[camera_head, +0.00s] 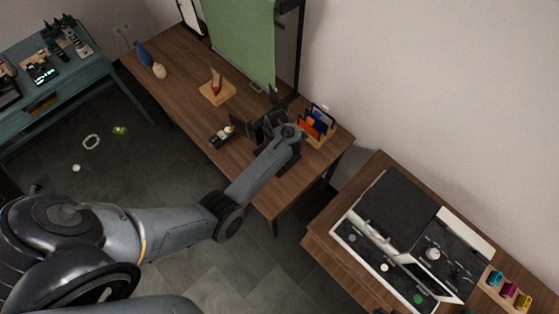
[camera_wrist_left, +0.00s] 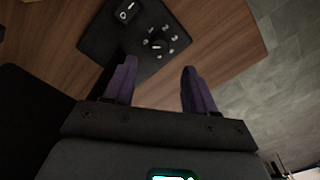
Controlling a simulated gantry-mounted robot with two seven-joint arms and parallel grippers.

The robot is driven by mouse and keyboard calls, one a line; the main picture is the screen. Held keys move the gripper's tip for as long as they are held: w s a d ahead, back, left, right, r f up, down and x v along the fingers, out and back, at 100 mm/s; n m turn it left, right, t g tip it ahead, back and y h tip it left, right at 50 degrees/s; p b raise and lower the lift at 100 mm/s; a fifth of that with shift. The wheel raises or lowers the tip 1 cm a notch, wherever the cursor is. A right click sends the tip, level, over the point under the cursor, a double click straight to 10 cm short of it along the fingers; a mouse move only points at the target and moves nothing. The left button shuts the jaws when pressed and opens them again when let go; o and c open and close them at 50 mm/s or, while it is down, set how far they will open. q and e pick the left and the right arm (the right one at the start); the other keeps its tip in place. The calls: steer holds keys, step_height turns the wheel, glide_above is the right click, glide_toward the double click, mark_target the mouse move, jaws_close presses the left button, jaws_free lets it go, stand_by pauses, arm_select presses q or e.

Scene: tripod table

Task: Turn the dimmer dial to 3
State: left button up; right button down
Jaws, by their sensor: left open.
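In the left wrist view, a black control plate (camera_wrist_left: 128,34) lies on the wooden table. It carries a round black dimmer dial (camera_wrist_left: 157,45) with white numbers around it, and a small rocker switch (camera_wrist_left: 127,11) to its left. A white mark shows on the dial, but I cannot tell which number it points to. My left gripper (camera_wrist_left: 159,68) is open, with its two purple-grey fingers apart and the dial in the view beyond the gap between them. In the head view my left gripper (camera_head: 262,127) is over the table; I cannot clearly make out the plate there. My right gripper is not in view.
On the wooden table (camera_head: 178,98) stand a blue vase (camera_head: 145,54), a wooden block with a red item (camera_head: 216,83), a small dark tray (camera_head: 221,136) and an organiser (camera_head: 317,126). A green screen (camera_head: 240,38) rises behind.

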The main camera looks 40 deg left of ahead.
arm_select(q)
step_height(320, 180, down, 6)
steer(key=shift+d+r+b, duration=0.1)
steer(key=shift+b, duration=0.95)
steer(key=shift+f+b, duration=0.3)
steer(key=shift+f, duration=0.7)
jaws_close()
steer(key=shift+r, duration=0.1)
